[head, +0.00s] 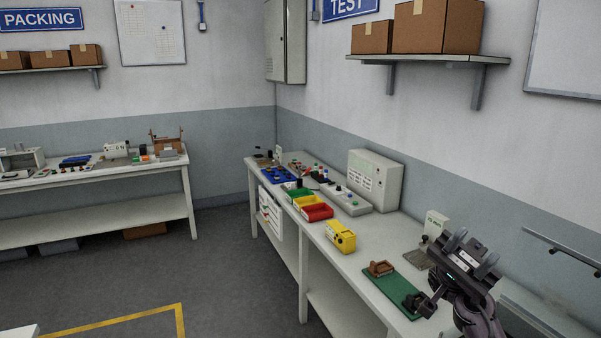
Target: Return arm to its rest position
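My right gripper (416,303) is at the lower right, with its dark fingers low over the near end of a green mat (391,285) on the right-hand workbench. The fingers are small and dark, so their gap cannot be made out, and I see nothing clearly held. My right arm's wrist and links fill the lower right corner and hide part of the bench. My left gripper is not in view.
A small brown holder (381,268) sits on the green mat. A yellow device (341,237), a red bin (318,212) and a grey cabinet (376,180) stand farther along the bench (352,262). A wall rail (562,248) is right of my arm. The floor left is open.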

